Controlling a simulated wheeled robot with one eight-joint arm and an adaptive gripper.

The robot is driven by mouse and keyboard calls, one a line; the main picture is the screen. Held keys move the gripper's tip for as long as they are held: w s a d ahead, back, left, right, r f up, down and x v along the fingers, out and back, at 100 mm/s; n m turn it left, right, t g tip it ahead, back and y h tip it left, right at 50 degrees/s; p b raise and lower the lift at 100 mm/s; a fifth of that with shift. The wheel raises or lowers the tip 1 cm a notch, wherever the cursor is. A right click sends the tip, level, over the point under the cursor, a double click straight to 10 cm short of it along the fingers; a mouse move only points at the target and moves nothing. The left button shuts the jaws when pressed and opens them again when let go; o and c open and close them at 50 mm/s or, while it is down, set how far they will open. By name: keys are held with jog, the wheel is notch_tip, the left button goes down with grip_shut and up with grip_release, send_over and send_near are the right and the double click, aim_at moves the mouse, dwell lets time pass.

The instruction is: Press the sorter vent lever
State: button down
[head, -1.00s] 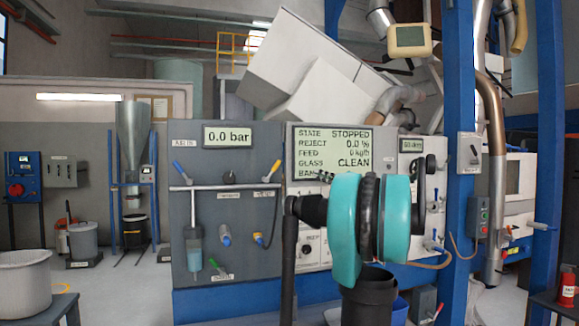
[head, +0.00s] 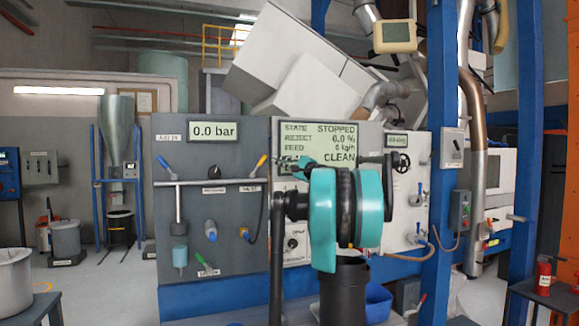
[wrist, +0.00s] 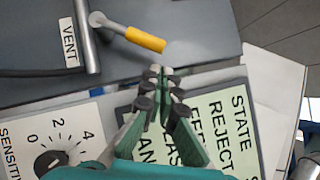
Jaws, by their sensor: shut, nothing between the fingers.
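The vent lever has a yellow handle (head: 260,163) and sits at the upper right of the grey pneumatic panel (head: 180,225). In the wrist view the yellow handle (wrist: 146,39) angles out from its metal pivot, beside a label reading VENT (wrist: 69,42). My gripper (head: 287,165) is in front of the seam between the grey panel and the display panel, just right of the lever. In the wrist view the shut, empty fingertips (wrist: 160,73) appear just below the handle's free end, with a small visible gap. The depth of this gap is hard to tell.
The display (head: 318,145) reads STOPPED, and the gauge (head: 213,130) reads 0.0 bar. A blue post (head: 441,150) stands to the right. Open floor lies at left.

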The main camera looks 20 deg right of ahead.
jog(key=shift+w+a+r, duration=0.2)
jog(key=shift+a+r, duration=0.05)
jog(key=shift+a, duration=0.4)
jog(key=shift+a+r, duration=0.1)
jog(key=shift+a+r+n, duration=0.15)
jog(key=shift+r+n, duration=0.05)
jog(key=shift+n, duration=0.2)
jog(key=shift+a+r+g, duration=0.1)
jog(key=shift+r+g, duration=0.05)
jog(key=shift+g, duration=0.25)
jog(key=a+r+n+g+h, duration=0.3)
jog(key=a+n+g+h, duration=0.1)
jog(key=a+n, duration=0.5)
jog(key=shift+a+h, duration=0.5)
jog(key=shift+a, duration=0.4)
jog(key=shift+f, duration=0.1)
